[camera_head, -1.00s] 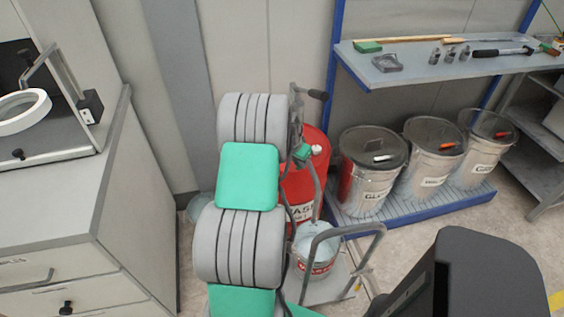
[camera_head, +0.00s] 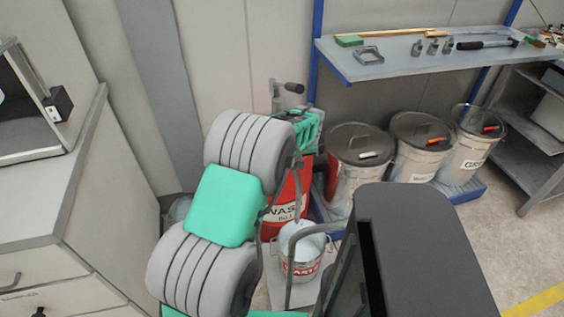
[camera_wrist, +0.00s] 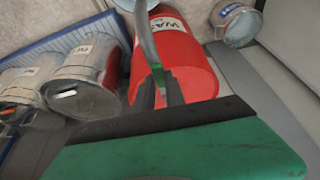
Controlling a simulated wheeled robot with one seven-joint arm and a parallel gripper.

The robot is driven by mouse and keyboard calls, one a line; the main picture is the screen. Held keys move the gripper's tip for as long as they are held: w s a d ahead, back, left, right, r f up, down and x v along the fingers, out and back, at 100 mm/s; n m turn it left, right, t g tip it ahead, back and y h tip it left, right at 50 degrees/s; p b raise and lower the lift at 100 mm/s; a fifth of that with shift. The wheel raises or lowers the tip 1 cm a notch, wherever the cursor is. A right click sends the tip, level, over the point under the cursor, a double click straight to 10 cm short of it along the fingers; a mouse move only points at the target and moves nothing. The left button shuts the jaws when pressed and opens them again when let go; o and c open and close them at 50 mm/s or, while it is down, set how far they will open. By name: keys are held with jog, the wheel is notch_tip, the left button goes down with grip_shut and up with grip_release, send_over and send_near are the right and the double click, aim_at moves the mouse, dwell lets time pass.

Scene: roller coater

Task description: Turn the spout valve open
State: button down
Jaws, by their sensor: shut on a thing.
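In the wrist view my gripper (camera_wrist: 160,88) has its two dark fingers closed around the lower end of a curved grey bar (camera_wrist: 146,40). I cannot tell for sure that this bar is the spout valve's handle. In the head view my green gripper (camera_head: 309,130) is beside the machine, above the red waste drum (camera_head: 291,197). My own arm hides much of the machine there, and the valve and spout are not clear. The drum (camera_wrist: 192,72) lies behind the fingers in the wrist view. A small bucket (camera_head: 303,262) stands in front of the drum.
Lidded metal bins (camera_head: 420,147) stand on a blue pallet to the right, under a shelf (camera_head: 400,67) with tools. A cabinet (camera_head: 60,190) stands at the left.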

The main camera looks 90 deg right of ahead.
jog(key=shift+s+d+n, duration=0.1)
jog(key=shift+s+n, duration=0.15)
jog(key=shift+n, duration=0.25)
jog(key=c, duration=1.4)
grip_release()
jog(key=v, duration=0.7)
jog(key=shift+s+r, duration=0.1)
jog(key=shift+r, duration=0.25)
